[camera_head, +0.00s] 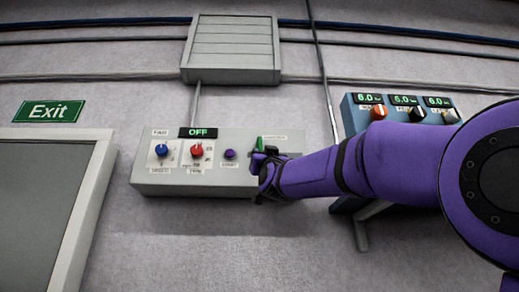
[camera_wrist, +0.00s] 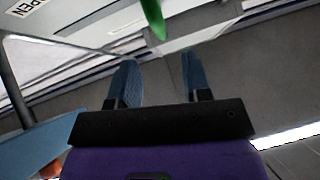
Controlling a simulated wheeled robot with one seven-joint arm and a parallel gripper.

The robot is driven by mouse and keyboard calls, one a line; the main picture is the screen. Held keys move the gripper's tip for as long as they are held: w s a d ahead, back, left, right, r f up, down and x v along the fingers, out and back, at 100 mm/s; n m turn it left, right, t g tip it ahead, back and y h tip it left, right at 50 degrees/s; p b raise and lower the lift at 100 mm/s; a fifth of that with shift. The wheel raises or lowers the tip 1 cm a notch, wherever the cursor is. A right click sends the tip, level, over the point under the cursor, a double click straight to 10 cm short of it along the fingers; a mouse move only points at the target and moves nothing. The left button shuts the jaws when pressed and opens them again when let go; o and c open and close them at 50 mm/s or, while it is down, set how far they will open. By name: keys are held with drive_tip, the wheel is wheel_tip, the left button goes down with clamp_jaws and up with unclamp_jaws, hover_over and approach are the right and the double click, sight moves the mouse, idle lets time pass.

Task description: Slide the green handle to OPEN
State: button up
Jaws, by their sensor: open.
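The green handle (camera_head: 260,144) sticks out on the right part of a light grey control panel (camera_head: 215,180) on the wall. It also shows in the wrist view (camera_wrist: 153,15) at the top edge, partly cut off. A white label ending in "PEN" (camera_wrist: 28,8) is at the top left of the wrist view. My gripper (camera_wrist: 158,68) is open, with its two blue fingers apart and nothing between them. The handle lies just beyond the fingertips, apart from them. In the head view my gripper (camera_head: 264,172) hides the part of the panel below the handle.
The panel also carries a blue knob (camera_head: 161,150), a red knob (camera_head: 196,151), a purple button (camera_head: 229,155) and a display reading "OFF" (camera_head: 198,132). A blue box (camera_head: 355,120) with several displays and knobs stands to the right, behind my arm. A door (camera_head: 45,200) is at left.

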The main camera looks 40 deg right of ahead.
sight(261, 149)
drive_tip(key=x, duration=0.9)
clamp_jaws()
